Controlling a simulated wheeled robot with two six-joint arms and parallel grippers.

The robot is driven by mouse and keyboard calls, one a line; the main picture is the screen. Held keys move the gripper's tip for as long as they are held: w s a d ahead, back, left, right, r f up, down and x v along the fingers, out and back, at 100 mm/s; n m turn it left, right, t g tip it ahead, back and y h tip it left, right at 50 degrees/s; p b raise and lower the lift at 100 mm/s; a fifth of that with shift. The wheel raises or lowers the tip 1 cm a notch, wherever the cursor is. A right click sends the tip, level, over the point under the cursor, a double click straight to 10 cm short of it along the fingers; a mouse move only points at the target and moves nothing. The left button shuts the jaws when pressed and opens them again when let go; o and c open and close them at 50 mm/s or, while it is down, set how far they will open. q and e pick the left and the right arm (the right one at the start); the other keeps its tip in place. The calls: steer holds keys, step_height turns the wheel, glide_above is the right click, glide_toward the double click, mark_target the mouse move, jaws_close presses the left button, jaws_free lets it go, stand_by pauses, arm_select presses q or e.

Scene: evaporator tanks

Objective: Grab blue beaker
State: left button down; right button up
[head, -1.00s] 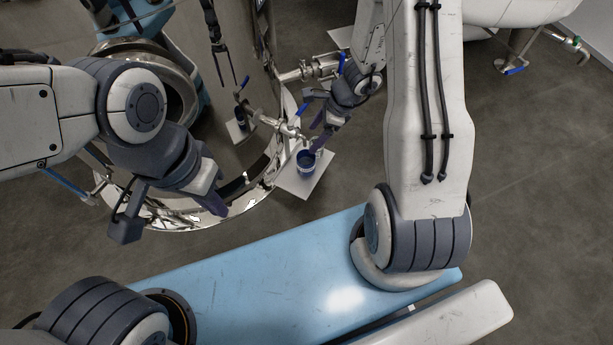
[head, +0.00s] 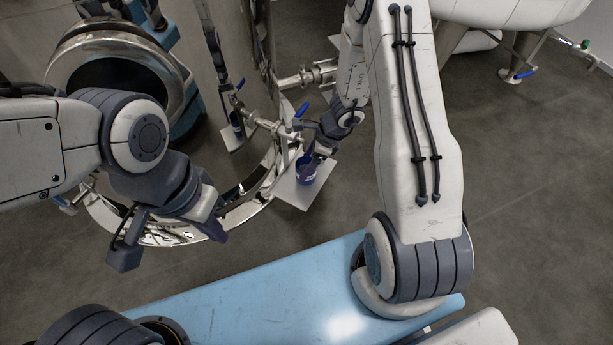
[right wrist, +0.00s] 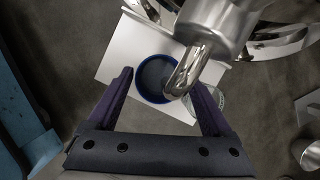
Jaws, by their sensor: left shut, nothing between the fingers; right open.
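The blue beaker (head: 305,172) stands on a white plate (head: 291,193) beside the shiny steel tank. In the right wrist view the beaker (right wrist: 152,80) shows from above as a round blue rim with a grey inside. My right gripper (head: 314,155) is open at the beaker and partly covers it in the head view. In the right wrist view its two dark fingers (right wrist: 160,82) lie on either side of the beaker, and a metal spout (right wrist: 188,70) hangs over the beaker's right side. My left gripper (head: 214,230) is shut and empty, in front of the tank and away from the beaker.
A steel valve with a blue handle (head: 301,109) sticks out of the tank (head: 230,60) just above the beaker. The tank's polished wall mirrors the scene. The grey floor (head: 520,170) at right is clear.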

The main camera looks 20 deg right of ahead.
steer(key=shift+w+a+f, duration=0.1)
steer(key=shift+a+f, duration=0.05)
steer(key=shift+f, duration=0.55)
steer(key=shift+r, duration=0.1)
steer(key=c, duration=1.3)
